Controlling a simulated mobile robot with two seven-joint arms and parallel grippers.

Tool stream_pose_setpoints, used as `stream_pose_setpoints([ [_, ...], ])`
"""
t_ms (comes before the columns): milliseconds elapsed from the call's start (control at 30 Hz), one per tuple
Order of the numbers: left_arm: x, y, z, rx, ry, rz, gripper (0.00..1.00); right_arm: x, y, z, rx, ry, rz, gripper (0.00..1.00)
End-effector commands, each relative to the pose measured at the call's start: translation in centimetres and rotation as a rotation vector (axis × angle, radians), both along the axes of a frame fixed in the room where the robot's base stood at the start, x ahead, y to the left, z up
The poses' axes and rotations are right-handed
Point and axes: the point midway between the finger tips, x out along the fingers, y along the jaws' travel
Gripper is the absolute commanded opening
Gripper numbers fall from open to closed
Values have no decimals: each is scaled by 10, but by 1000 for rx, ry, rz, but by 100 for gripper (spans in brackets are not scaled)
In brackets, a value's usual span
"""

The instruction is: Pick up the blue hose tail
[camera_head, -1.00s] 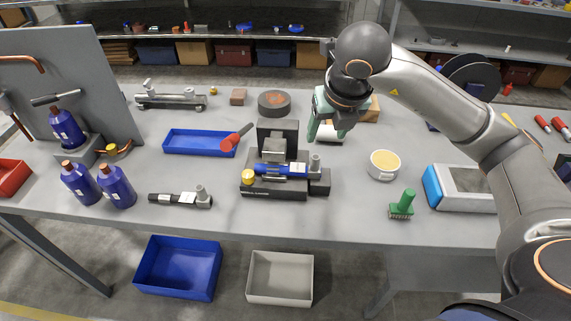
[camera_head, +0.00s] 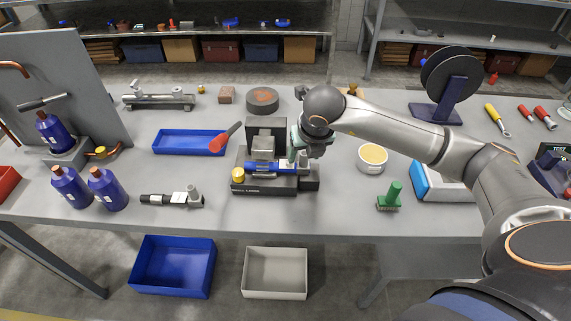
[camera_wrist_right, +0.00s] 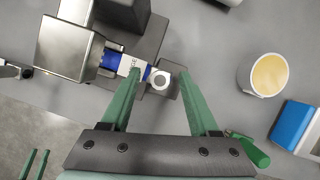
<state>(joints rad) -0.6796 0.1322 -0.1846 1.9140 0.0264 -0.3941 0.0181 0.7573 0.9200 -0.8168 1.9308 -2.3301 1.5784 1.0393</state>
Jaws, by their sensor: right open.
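The blue hose tail (camera_head: 265,168) lies level in the dark vise fixture (camera_head: 270,187), with a pale label and a grey end fitting at its right. In the right wrist view the blue hose tail (camera_wrist_right: 110,61) runs from under the metal vise block to a round grey fitting. My right gripper (camera_head: 300,156) is open above this right end. In its wrist view, the green fingers of the right gripper (camera_wrist_right: 160,76) are apart on either side of the label and fitting; contact cannot be told. Two green strips at that view's lower left look like my left gripper (camera_wrist_right: 33,164).
A yellow-topped white tub (camera_head: 372,158), a green brush (camera_head: 390,196) and a blue-grey box (camera_head: 425,182) stand to the right. A blue tray (camera_head: 170,142) and a red-handled tool (camera_head: 222,140) lie left. A black hose piece with a grey fitting (camera_head: 172,198) lies near the front edge.

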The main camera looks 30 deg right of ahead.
Motion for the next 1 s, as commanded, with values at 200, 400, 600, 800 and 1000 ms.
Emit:
stream_pose_setpoints([
  [200,0,0,0,0,0,0,50,0,0,0,0,0,1,57],
  [400,0,0,0,-1,0,1,50,0,0,0,1,0,0,34],
  [600,0,0,0,-1,0,1,50,0,0,0,1,0,0,12],
  [800,0,0,0,0,-1,1,50,0,0,0,1,0,0,0],
  [1000,0,0,0,0,-1,1,50,0,0,0,1,0,0,0],
])
